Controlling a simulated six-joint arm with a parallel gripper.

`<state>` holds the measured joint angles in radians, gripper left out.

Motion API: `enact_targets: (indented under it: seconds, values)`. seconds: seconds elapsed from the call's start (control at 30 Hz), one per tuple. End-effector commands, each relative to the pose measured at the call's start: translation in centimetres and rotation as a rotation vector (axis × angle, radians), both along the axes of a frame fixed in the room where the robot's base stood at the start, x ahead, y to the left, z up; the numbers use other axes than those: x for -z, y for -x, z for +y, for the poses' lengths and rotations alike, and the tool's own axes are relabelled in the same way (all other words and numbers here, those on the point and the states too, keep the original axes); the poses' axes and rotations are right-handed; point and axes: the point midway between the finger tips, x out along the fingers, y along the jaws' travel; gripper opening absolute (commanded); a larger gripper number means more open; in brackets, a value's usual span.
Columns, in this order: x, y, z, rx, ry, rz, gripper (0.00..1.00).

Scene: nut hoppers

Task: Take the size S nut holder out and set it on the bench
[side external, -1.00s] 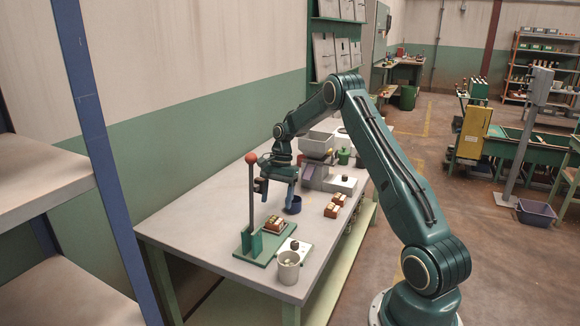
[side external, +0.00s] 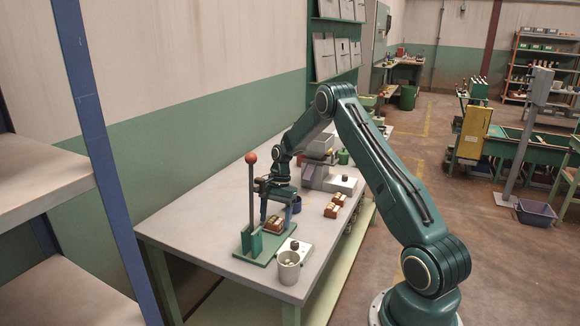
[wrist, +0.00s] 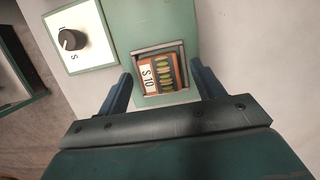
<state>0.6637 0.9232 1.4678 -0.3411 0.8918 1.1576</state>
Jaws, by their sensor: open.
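The size S nut holder (wrist: 161,73) is a small orange-brown block with a white label reading "S 10" and a row of yellow-green pieces. In the wrist view it sits in a metal-edged recess of the green base (wrist: 153,27). In the side view the holder (side external: 274,225) sits on the green base beside the upright lever with the red ball. My gripper (wrist: 163,82) is open and empty, with one finger to each side of the holder. In the side view my gripper (side external: 277,211) is just above the holder. I cannot tell the exact height gap.
A white panel with a black knob (wrist: 72,39) and a grey cup (side external: 288,265) stand near the base. The red-ball lever (side external: 251,190) rises close to my gripper. The bench's left front (side external: 190,232) is clear.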

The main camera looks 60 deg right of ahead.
Motion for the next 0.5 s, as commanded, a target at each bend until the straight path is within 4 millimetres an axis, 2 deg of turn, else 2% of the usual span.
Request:
enact_targets:
  seconds: [0.5]
  values:
    - [0.14,-0.02,0.04,0.0,0.001,0.0,0.67]
